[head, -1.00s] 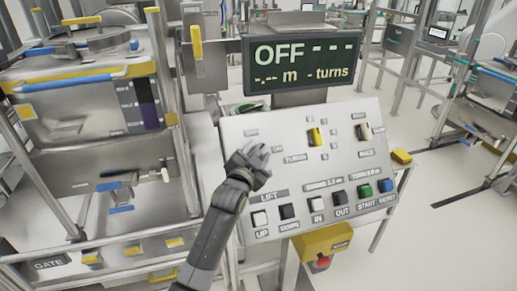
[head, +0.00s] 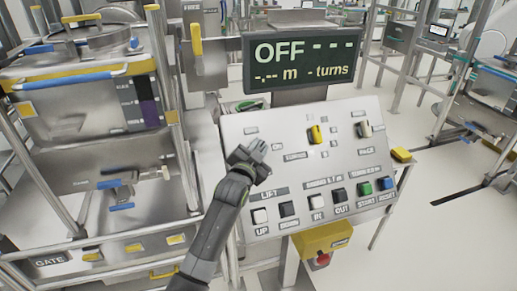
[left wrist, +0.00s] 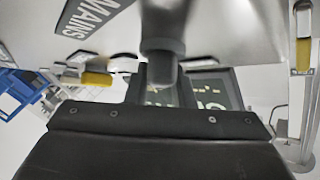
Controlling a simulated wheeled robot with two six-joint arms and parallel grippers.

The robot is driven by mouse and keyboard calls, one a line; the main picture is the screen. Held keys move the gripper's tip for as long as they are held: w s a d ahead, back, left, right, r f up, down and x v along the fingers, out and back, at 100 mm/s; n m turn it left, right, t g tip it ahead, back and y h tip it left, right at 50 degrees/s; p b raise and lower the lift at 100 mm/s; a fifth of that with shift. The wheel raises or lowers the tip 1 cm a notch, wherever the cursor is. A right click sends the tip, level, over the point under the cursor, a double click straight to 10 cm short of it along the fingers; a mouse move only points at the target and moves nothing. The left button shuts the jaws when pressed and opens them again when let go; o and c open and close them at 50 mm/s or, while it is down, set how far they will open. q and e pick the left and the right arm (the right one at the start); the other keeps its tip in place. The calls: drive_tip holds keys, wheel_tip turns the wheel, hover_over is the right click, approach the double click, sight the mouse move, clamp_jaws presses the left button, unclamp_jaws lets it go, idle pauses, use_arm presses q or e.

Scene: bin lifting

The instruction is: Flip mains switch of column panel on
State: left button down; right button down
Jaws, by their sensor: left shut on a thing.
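The sloped grey column panel (head: 345,150) stands in the middle of the head view. The display above it (head: 302,62) reads "OFF" with dashes. My left gripper (head: 258,148) is at the upper left part of the panel. It hides the mains switch in the head view. In the left wrist view a dark grey lever, the mains switch (left wrist: 162,30), stands beside the "MAINS" label (left wrist: 95,18). My left gripper (left wrist: 160,95) is shut on it. My right gripper is not in view.
A yellow selector (head: 315,134) and a dark selector (head: 364,130) sit on the panel's upper part. Several push buttons (head: 340,195) line its lower edge. A yellow box with a red button (head: 322,260) hangs below. A metal bin frame (head: 100,130) stands at the left.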

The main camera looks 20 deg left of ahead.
use_arm(q)
drive_tip(key=shift+r+m+g+h+p, duration=0.15)
drive_tip(key=shift+m+g+h+p, duration=0.2)
drive_tip(key=shift+m+p, duration=0.35)
drive_tip(key=shift+m+g+h+p, duration=0.35)
drive_tip(key=shift+m+h+p, duration=0.1)
drive_tip(key=shift+m, duration=0.15)
drive_tip(key=m+g+h, duration=0.1)
drive_tip(key=m+g+h+b, duration=0.1)
drive_tip(key=m, duration=0.1)
drive_tip(key=shift+f, duration=0.25)
drive_tip(key=shift+d+m+g+h+b, duration=0.1)
drive_tip(key=shift+m+g+h+b, duration=0.4)
drive_tip(key=shift+m+g, duration=0.85)
drive_tip(key=shift+m, duration=0.25)
drive_tip(key=c, duration=1.2)
unclamp_jaws()
drive_tip(key=shift+c, duration=0.2)
